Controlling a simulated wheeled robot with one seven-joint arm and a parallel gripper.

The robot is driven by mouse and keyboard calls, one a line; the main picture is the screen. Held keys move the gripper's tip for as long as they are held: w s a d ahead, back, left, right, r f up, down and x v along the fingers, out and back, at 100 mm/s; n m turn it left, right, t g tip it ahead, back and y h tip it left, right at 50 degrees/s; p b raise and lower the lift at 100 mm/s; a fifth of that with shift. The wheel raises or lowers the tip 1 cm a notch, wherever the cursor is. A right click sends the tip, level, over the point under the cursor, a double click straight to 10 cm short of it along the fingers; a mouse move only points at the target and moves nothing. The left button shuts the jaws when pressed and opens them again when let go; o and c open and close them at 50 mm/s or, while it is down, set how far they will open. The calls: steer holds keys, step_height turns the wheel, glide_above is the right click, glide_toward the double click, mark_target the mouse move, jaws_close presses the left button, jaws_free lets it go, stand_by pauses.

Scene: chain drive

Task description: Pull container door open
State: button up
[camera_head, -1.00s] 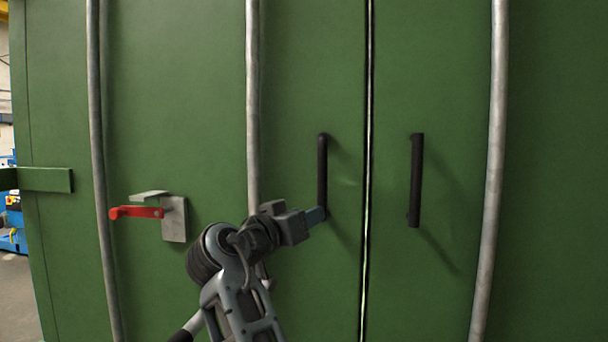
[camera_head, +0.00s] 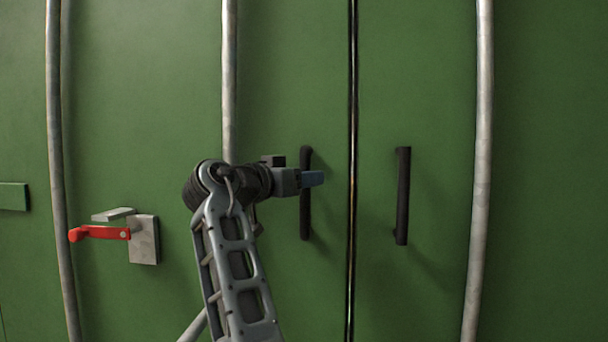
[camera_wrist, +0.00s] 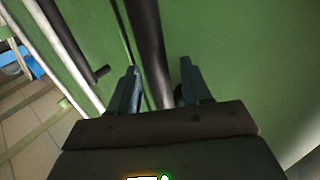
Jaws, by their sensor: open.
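The green container door has a left leaf (camera_head: 275,270) and a right leaf (camera_head: 430,290), with a narrow dark seam (camera_head: 352,200) between them. A black upright handle (camera_head: 305,218) is on the left leaf and another black handle (camera_head: 403,195) is on the right leaf. My gripper (camera_head: 313,179) is at the upper half of the left handle and partly covers it. In the wrist view, my open gripper (camera_wrist: 159,67) has one finger on each side of a dark bar (camera_wrist: 150,45). I cannot tell whether the fingers touch it.
A red lever (camera_head: 100,232) on a grey latch plate (camera_head: 144,240) sits left of my arm. Grey vertical rods (camera_head: 229,80) run up the doors, with another rod (camera_head: 484,150) at right. The wrist view shows tiled floor (camera_wrist: 30,125) at left.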

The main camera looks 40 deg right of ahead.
steer(key=shift+d, duration=0.35)
jaws_close()
stand_by(0.4)
